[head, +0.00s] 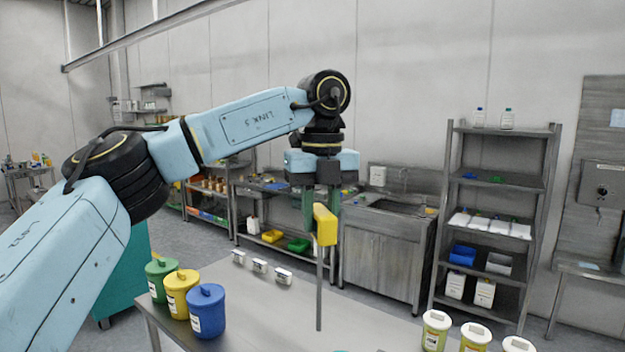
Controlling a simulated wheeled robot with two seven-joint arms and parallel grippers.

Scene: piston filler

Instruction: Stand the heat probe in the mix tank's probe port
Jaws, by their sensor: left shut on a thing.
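My left gripper (322,205) points down in the upper middle of the head view and is shut on the heat probe. The heat probe has a yellow head (325,225) between the fingers and a long thin grey rod (319,290) hanging straight down. The rod's tip shows over the near part of the grey table; whether it touches anything cannot be told. The mix tank and its probe port cannot be made out in this view. My right gripper is not in view.
Green, yellow and blue lidded tubs (206,311) stand at the table's left. Several small metal-and-white items (260,266) sit at its back edge. The middle of the table (365,318) looks mostly clear.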

